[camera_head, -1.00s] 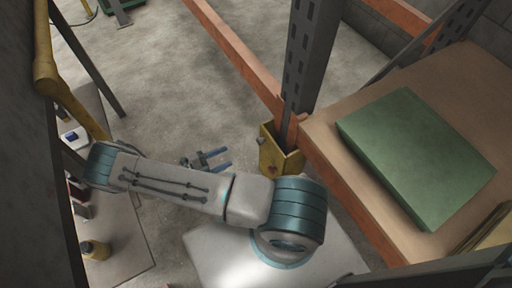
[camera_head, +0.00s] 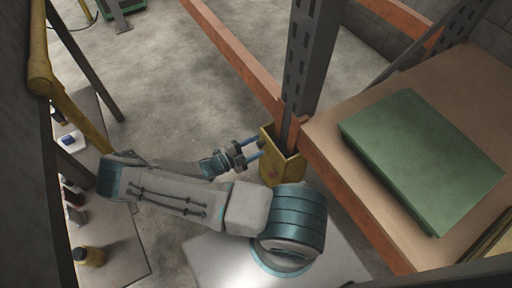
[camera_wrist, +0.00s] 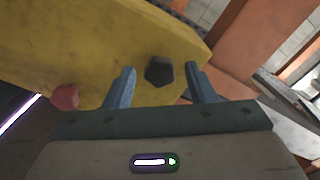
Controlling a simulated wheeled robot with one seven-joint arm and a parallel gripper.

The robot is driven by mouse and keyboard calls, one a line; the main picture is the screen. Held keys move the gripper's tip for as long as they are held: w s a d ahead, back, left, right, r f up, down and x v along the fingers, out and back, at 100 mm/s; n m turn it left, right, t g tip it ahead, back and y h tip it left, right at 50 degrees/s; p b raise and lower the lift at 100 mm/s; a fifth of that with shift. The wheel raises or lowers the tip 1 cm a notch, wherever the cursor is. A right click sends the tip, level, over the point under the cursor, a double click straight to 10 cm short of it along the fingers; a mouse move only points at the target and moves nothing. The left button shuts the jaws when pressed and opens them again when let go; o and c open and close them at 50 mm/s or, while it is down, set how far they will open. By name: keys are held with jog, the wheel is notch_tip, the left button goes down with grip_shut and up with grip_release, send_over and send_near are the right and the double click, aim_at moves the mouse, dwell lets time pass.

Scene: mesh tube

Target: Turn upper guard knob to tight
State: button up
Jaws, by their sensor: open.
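The yellow guard (camera_head: 288,165) wraps the foot of the rack upright. In the wrist view the guard (camera_wrist: 90,40) fills the upper left and carries two knobs. A dark faceted knob (camera_wrist: 159,72) sits between my fingertips, with a visible gap on each side. A red knob (camera_wrist: 65,97) is at the left, outside the fingers. In the head view the red knob (camera_head: 272,174) shows below my fingers, and the dark knob is hidden at the fingertips. My gripper (camera_head: 258,147) is open, its blue fingers pointing at the guard; it also shows in the wrist view (camera_wrist: 159,70).
The orange rack beam (camera_head: 345,185) and wooden shelf (camera_head: 330,125) with a green box (camera_head: 420,160) stand right of the guard. A bench (camera_head: 115,250) with bottles is at the left. The concrete floor (camera_head: 180,80) behind my arm is clear.

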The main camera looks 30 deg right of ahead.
jog(key=shift+d, duration=0.15)
jog(key=c, duration=1)
jog(key=shift+m, duration=0.4)
